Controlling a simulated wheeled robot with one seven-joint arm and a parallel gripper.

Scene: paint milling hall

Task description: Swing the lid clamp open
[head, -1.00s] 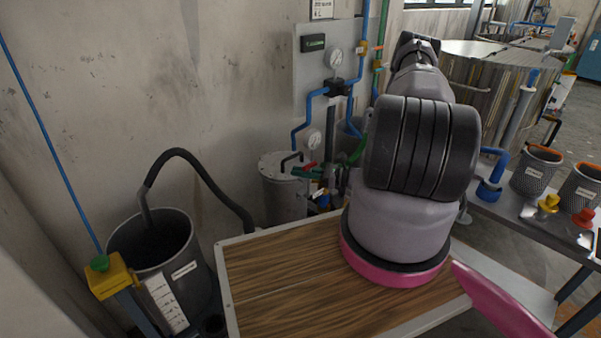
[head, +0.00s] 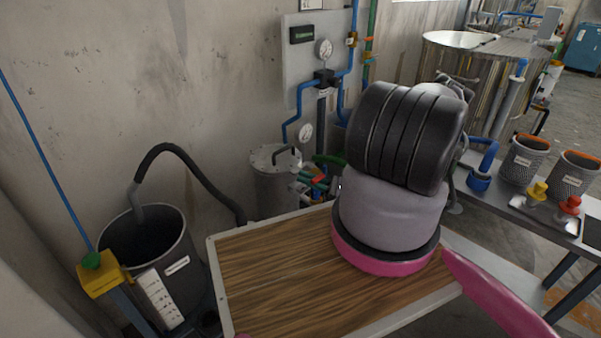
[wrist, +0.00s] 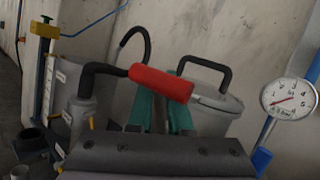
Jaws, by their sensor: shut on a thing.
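The lid clamp's red grip (wrist: 162,84) lies across my gripper (wrist: 158,92) in the wrist view, on a bent black rod from a grey post (wrist: 84,108) at left. My two teal fingers are shut on the grip, which hides their tips. The grey lidded pot (wrist: 218,106) with a black lid handle stands just right of and behind the fingers. In the head view the pot (head: 277,190) stands by the wall; the red grip (head: 306,169) and my teal fingers show small at its right, partly hidden by clutter and my arm.
A wood-topped table (head: 285,270) lies in front of the pot. A dark bucket (head: 150,245) with a black hose stands left. A gauge panel (head: 315,60) with blue pipes is on the wall behind. A side bench with mesh cups (head: 523,160) is at right.

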